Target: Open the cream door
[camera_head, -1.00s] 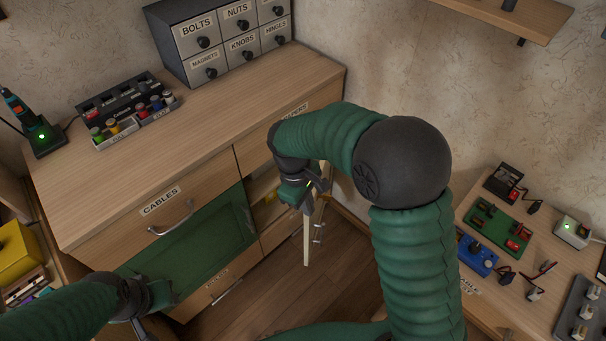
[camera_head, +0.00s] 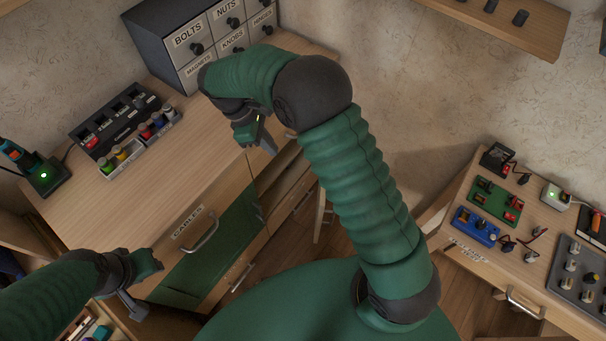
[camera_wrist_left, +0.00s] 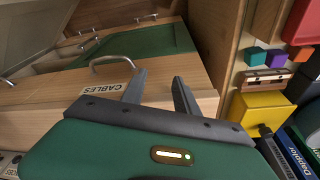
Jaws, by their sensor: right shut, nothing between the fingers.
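A narrow pale panel (camera_head: 320,215), likely the cream door seen nearly edge-on, stands out from the cabinet front below and right of my right gripper. Much of it is hidden by my right arm. My right gripper (camera_head: 267,143) is shut and empty, over the front edge of the cabinet top and apart from the panel. My left gripper (camera_head: 134,297) is at the lower left, in front of the cabinet. In the left wrist view my left gripper (camera_wrist_left: 160,88) is open and empty, its fingers apart before the CABLES drawer (camera_wrist_left: 70,110).
A green door (camera_head: 228,255) sits in the cabinet front beside the pale panel. The cabinet top (camera_head: 160,185) holds a drawer unit (camera_head: 205,45) and a tray of coloured bottles (camera_head: 140,145). A second bench (camera_head: 530,250) with electronics stands right.

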